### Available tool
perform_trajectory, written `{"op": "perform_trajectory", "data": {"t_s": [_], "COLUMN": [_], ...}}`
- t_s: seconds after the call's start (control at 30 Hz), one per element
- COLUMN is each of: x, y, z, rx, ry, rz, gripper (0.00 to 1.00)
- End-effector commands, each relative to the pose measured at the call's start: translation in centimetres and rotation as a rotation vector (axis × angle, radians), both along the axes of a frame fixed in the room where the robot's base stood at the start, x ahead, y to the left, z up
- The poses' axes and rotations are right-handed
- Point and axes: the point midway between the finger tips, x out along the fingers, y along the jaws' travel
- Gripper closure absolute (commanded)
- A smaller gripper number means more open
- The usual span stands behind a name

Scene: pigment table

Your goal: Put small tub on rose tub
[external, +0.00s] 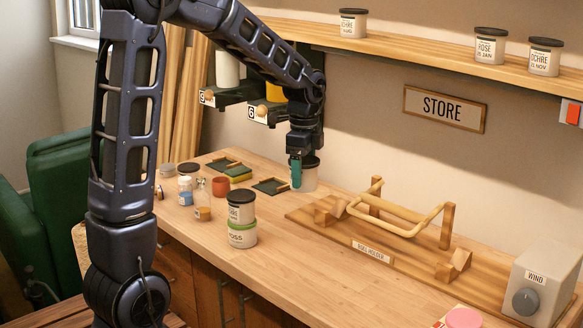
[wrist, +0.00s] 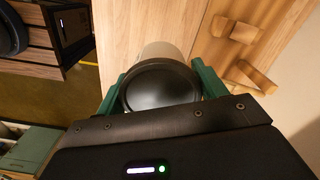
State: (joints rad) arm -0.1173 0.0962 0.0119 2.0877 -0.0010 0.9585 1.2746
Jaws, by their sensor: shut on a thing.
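My gripper (external: 302,172) points down over the far part of the bench, with teal fingers. It is shut on a pale tub with a black lid (external: 311,175). In the wrist view the black lid (wrist: 160,86) sits between the two fingers. I cannot tell whether the tub touches the bench. A round pink top (external: 463,318) is cut off by the bottom edge at the lower right; its label is hidden. A tub labelled ROSE (external: 489,47), with a black lid, stands on the wall shelf.
A black-lidded tub (external: 241,207) stands on a green-lidded MOSS tub (external: 242,235). Small jars (external: 202,205) stand left of them. A wooden rack (external: 400,222) fills the bench's right side, beside a grey WIND box (external: 543,284). Front middle bench is clear.

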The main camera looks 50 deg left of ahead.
Motion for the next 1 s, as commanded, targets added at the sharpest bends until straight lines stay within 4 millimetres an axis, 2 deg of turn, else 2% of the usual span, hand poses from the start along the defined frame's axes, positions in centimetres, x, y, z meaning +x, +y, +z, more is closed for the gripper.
{"op": "perform_trajectory", "data": {"t_s": [0.17,0.33,0.53,0.77,1.0], "x": [1.4,3.2,4.2,3.5,1.0], "y": [-3.6,-10.3,-19.1,-29.0,-39.1], "z": [0.6,1.7,3.2,4.9,6.7], "rx": [0.003,0.007,0.010,0.010,0.007], "ry": [0.000,0.002,0.005,0.005,0.004], "rz": [-0.118,-0.334,-0.599,-0.892,-1.189], "gripper": [0.59,0.59,0.59,0.59,0.59]}}
